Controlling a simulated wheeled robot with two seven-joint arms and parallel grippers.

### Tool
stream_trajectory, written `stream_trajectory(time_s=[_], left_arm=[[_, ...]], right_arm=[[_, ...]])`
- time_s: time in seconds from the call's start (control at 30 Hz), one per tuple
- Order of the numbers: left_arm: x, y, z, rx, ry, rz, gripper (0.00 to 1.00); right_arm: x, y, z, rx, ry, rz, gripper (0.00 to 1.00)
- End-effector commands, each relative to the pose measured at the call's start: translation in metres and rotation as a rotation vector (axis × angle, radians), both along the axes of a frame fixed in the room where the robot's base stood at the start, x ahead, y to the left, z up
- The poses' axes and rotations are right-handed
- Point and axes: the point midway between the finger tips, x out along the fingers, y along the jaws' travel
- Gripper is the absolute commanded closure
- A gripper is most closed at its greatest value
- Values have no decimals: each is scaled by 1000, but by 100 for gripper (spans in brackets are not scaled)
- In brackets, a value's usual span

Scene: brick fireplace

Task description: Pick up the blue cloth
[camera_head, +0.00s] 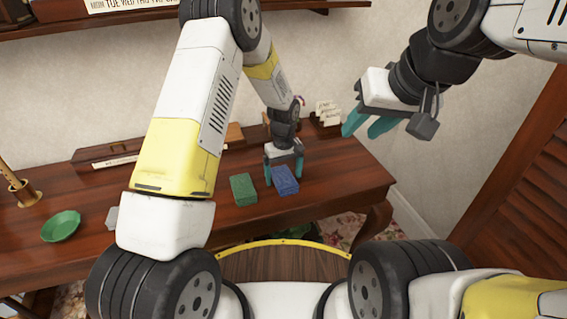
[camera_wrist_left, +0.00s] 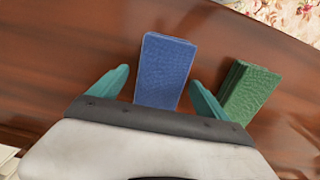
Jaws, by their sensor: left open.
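The blue cloth (camera_head: 286,180) is a small folded block lying on the wooden table, near its front edge. My left gripper (camera_head: 283,174) is above it with fingers pointing down. In the left wrist view the blue cloth (camera_wrist_left: 166,68) lies between the two teal fingertips of my left gripper (camera_wrist_left: 160,78), with a gap on each side. The left gripper is open and holds nothing. The near end of the cloth is hidden by the gripper body in that view. My right gripper (camera_head: 372,126) is raised in the air at the right, its teal fingers apart and empty.
A similar green cloth (camera_head: 243,190) lies just beside the blue one; it also shows in the left wrist view (camera_wrist_left: 247,92). A green plate (camera_head: 61,226) and a brass holder (camera_head: 24,192) stand at the left of the table (camera_head: 340,178). The table's right part is clear.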

Motion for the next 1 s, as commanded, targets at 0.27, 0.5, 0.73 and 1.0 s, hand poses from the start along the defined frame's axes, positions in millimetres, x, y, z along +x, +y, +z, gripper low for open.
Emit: stream_trajectory(time_s=[0.27, 0.5, 0.73, 1.0], left_arm=[[0, 0, -9, -1, -1, 0, 13], [0, 0, -9, -1, -1, 0, 46], [0, 0, -9, -1, -1, 0, 79], [1, 0, -5, 0, -2, 0, 79]], right_arm=[[0, 0, 0, 0, 0, 0, 64], [0, 0, 0, 0, 0, 0, 64], [0, 0, 0, 0, 0, 0, 64], [0, 0, 0, 0, 0, 0, 64]])
